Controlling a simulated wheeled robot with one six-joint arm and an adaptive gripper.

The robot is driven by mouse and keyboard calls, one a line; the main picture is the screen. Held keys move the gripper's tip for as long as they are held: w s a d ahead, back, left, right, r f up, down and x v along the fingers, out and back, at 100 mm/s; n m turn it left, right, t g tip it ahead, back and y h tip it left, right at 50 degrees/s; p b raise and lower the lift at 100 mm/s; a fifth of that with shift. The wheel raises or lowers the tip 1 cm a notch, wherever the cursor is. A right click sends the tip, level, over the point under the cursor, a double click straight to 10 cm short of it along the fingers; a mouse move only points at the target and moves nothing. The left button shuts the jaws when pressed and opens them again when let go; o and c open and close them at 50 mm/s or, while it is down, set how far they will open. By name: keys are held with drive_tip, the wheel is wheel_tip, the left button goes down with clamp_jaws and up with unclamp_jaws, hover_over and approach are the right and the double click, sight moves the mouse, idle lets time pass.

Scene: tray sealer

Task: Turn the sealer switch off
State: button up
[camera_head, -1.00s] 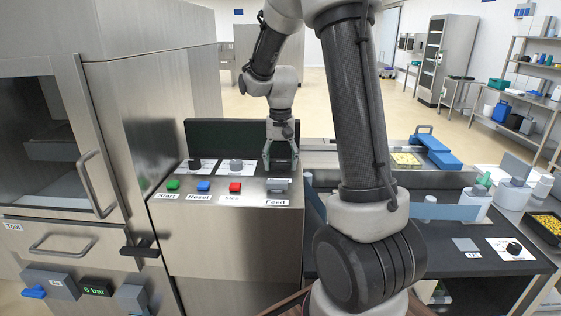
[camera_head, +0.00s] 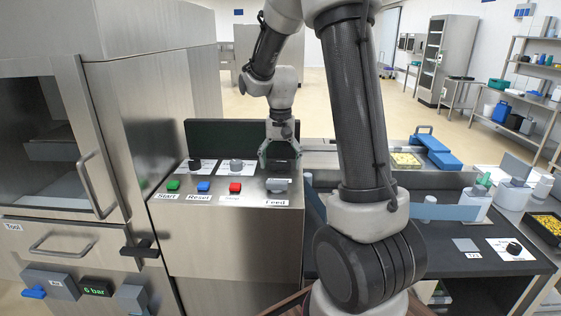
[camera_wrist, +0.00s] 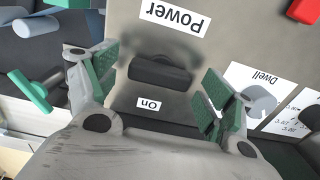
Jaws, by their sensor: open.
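The sealer switch (camera_wrist: 160,72) is a dark rocker on the metal panel in the wrist view. A "Power" label (camera_wrist: 175,17) and an "On" label (camera_wrist: 148,103) lie on either side of it. In the head view my gripper (camera_head: 279,158) points down over the back right of the control panel (camera_head: 225,181). There it partly hides the switch. Whether the fingers touch the panel cannot be told.
The green Start (camera_head: 173,185), blue Reset (camera_head: 203,186) and red (camera_head: 235,188) buttons sit along the panel front, with the Feed control (camera_head: 277,185) at right. The Dwell knob (camera_wrist: 259,99) is close beside one finger. A dark upright board (camera_head: 225,134) stands behind the panel.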

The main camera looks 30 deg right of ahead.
sight(280, 162)
wheel_tip(280, 162, up, 12)
idle(0.6)
drive_tip(key=s+a+n+t, duration=0.2)
drive_tip(key=s+n, duration=0.1)
drive_tip(key=s, duration=0.9)
drive_tip(key=s+a+r+n+t, duration=0.1)
drive_tip(key=s+a+n+t, duration=0.1)
drive_tip(key=s, duration=1)
drive_tip(key=shift+a+r+n, duration=0.15)
drive_tip(key=shift+a+n, duration=0.3)
drive_tip(key=shift+n, duration=0.55)
